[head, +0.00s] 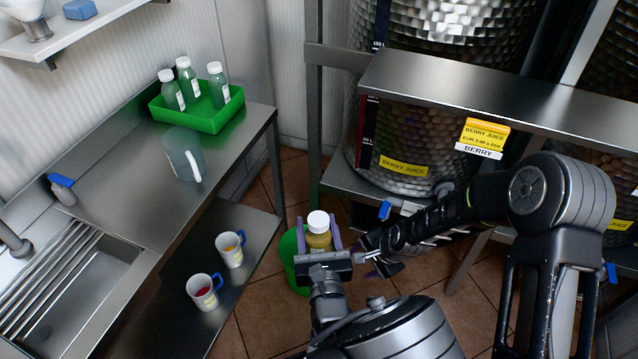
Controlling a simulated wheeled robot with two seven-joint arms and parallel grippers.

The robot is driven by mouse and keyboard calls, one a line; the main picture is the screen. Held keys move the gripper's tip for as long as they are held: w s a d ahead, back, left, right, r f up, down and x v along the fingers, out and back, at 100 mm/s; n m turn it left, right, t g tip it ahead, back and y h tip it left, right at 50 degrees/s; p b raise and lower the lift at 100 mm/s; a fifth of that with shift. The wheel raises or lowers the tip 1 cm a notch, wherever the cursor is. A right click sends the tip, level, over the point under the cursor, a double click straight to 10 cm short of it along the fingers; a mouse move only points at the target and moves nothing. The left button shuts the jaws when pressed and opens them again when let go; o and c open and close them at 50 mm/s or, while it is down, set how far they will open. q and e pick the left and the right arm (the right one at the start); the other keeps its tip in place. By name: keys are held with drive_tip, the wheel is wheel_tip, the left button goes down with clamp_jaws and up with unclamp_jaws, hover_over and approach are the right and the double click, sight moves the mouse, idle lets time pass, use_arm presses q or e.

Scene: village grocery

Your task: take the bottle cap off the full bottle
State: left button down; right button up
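The full bottle (318,241) holds a yellow-brown liquid and stands roughly upright in the lower middle of the head view. Its white bottle cap (318,220) sits on top. My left gripper (318,236) has a purple finger on each side of the bottle's body and is shut on it; its palm hides the bottle's lower part. My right gripper (374,262) is just right of the bottle, apart from the cap and lower in the picture. Its dark fingers overlap its own arm, so its opening is unclear.
A green bin (288,262) is behind the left gripper. A steel counter (120,185) carries a green tray (213,119) of capped bottles and a grey jug (182,155). Two mugs (229,250) (203,291) stand on its lower shelf. A steel rack with a juice tank (400,130) is at the right.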

drive_tip(key=w+a+r+m, duration=0.45)
drive_tip(key=w+r, duration=0.35)
drive_tip(key=r, duration=0.3)
drive_tip(key=s+a+r+m, duration=0.1)
drive_tip(key=a+r+m, duration=0.1)
drive_tip(key=a+r, duration=0.75)
wheel_tip(320, 180, up, 13)
drive_tip(key=m+g+h, duration=0.3)
drive_tip(key=m+g, duration=0.1)
drive_tip(key=m, duration=0.1)
hover_over(319, 219)
drive_tip(key=shift+f, duration=0.2)
drive_tip(key=shift+f, duration=4.05)
drive_tip(key=shift+c, duration=0.4)
